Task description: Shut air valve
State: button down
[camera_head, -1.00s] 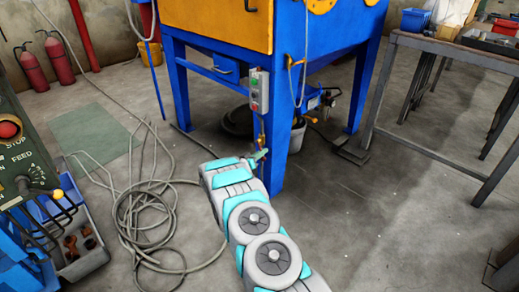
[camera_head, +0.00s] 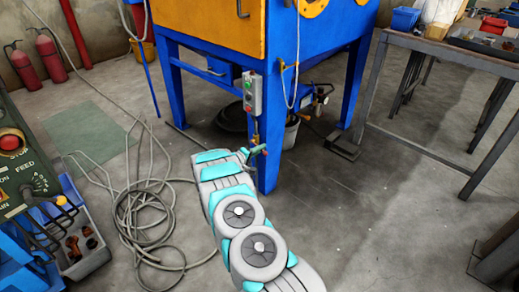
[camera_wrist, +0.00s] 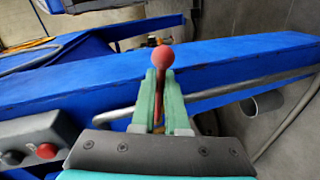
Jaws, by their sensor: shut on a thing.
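The air valve's handle is a red lever with a round red knob (camera_wrist: 163,57) in the wrist view. My gripper (camera_wrist: 162,82) is shut on this lever, with one green finger on each side and the knob standing out beyond the fingertips. In the head view my gripper (camera_head: 257,152) is at the front leg of the blue blaster cabinet (camera_head: 268,160), just below the brass fitting (camera_head: 256,138) on the pipe. The valve body is mostly hidden by my gripper, and its exact handle angle cannot be told.
A grey switch box (camera_head: 252,93) hangs on the cabinet above my gripper; it also shows in the wrist view (camera_wrist: 38,142). A coiled hose (camera_head: 145,215) lies on the floor to the left. A steel table (camera_head: 425,43) stands at right.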

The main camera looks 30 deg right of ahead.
jog(key=shift+r+n, duration=0.35)
jog(key=shift+n, duration=0.25)
jog(key=c, duration=0.9)
grip_release()
jog(key=shift+v, duration=3.95)
jog(key=shift+w, duration=0.1)
